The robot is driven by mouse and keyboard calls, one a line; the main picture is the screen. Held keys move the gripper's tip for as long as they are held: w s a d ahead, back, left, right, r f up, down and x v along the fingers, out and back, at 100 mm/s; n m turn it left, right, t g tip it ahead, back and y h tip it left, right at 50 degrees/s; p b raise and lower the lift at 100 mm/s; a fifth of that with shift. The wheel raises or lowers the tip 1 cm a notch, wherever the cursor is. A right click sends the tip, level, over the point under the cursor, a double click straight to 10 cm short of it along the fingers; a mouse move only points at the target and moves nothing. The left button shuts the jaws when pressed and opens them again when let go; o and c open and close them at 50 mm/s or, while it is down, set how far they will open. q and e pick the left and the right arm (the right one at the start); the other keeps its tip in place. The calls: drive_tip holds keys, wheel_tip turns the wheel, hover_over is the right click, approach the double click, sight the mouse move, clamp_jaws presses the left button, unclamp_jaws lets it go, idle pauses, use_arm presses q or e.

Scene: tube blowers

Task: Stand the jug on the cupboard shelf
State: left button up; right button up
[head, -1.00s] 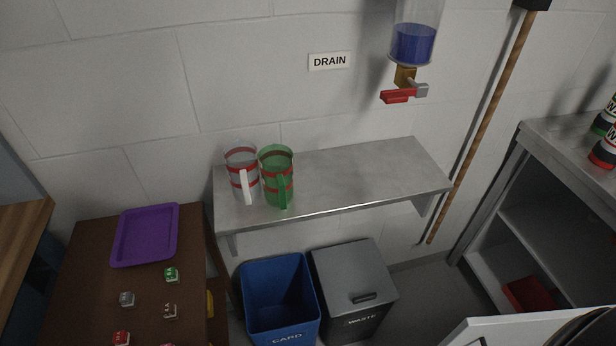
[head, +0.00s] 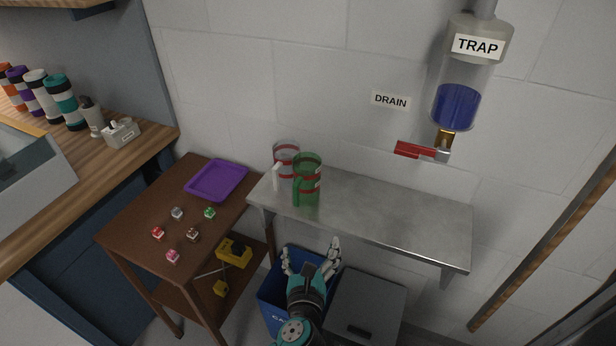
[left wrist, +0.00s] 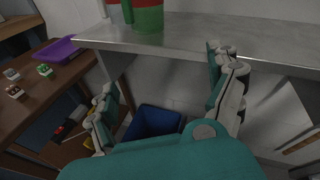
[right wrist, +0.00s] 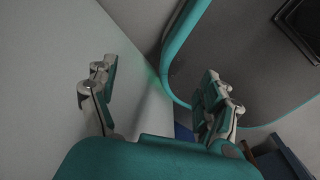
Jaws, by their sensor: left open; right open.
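Two jugs stand upright side by side at the left end of a metal wall shelf (head: 390,212). One is a green see-through jug (head: 308,180) with red bands. The other is a clear jug (head: 287,153) with red bands and a white handle, partly behind the green one. In the left wrist view the green jug's lower part (left wrist: 148,18) shows at the top. My left gripper (head: 311,252) is open and empty, below and in front of the shelf edge, apart from the jugs. My right gripper (right wrist: 155,80) is open and empty in its wrist view. The cupboard is not recognisable in the current views.
A blue bin (head: 270,293) and a grey lidded bin (head: 365,310) stand under the shelf. A brown table (head: 135,225) with a purple tray (head: 217,181) and several small cubes is on the left. A red-handled drain valve (head: 415,150) hangs above the shelf. The shelf's right part is clear.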

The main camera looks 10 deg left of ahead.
use_arm(q)
drive_tip(key=m+t+y, duration=0.1)
drive_tip(key=m+t, duration=0.1)
approach(307, 171)
drive_tip(key=w, duration=0.2)
drive_tip(key=w+p, duration=0.1)
drive_tip(key=w, duration=0.1)
drive_tip(key=w+a+p, duration=0.1)
drive_tip(key=w, duration=0.1)
drive_tip(key=shift+w+f, duration=0.1)
drive_tip(key=w, duration=0.2)
drive_tip(key=w+a+p, duration=0.1)
drive_tip(key=w, duration=0.2)
drive_tip(key=shift+w+a, duration=0.1)
drive_tip(key=shift+w+a+f, duration=0.1)
drive_tip(key=shift+w, duration=0.4)
drive_tip(key=shift+s, duration=0.1)
drive_tip(key=shift+c, duration=1.1)
drive_tip(key=c, duration=1.3)
use_arm(e)
drive_tip(key=r, duration=0.3)
drive_tip(key=shift+w+a+r, duration=0.1)
drive_tip(key=shift+a+r, duration=0.15)
drive_tip(key=shift+r, duration=0.05)
